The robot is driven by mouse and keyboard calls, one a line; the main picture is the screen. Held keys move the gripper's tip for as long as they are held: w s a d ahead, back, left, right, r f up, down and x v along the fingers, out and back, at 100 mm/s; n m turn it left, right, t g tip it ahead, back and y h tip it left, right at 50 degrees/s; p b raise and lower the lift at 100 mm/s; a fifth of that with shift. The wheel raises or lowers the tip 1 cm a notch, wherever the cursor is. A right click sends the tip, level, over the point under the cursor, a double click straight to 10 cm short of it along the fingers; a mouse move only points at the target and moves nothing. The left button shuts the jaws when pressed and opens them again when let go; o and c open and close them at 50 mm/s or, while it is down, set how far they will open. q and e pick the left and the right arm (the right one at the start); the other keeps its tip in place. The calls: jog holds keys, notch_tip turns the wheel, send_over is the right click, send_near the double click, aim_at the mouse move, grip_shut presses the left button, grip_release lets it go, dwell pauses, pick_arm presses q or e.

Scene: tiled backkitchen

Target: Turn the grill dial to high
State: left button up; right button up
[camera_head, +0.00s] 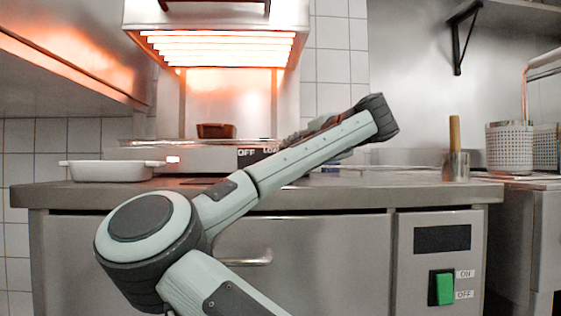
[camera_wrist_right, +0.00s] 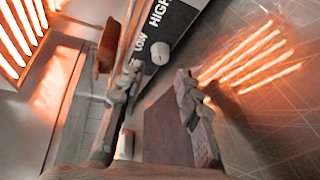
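I cannot tell where the dial points. My right gripper (camera_wrist_right: 150,90) is open and empty. Its fingers stand apart, with the dial beyond their tips and not visibly touched. My left gripper is in neither view.
Glowing heating bars (camera_head: 215,48) hang above the grill, with a brown dish (camera_head: 216,131) under them. A white dish (camera_head: 112,170) stands on the counter at left. A wooden-handled pot (camera_head: 455,165) and perforated baskets (camera_head: 510,148) are at right. A green switch (camera_head: 441,288) is on the cabinet front.

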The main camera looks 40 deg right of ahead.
jog(key=v, duration=0.5)
dwell(0.5)
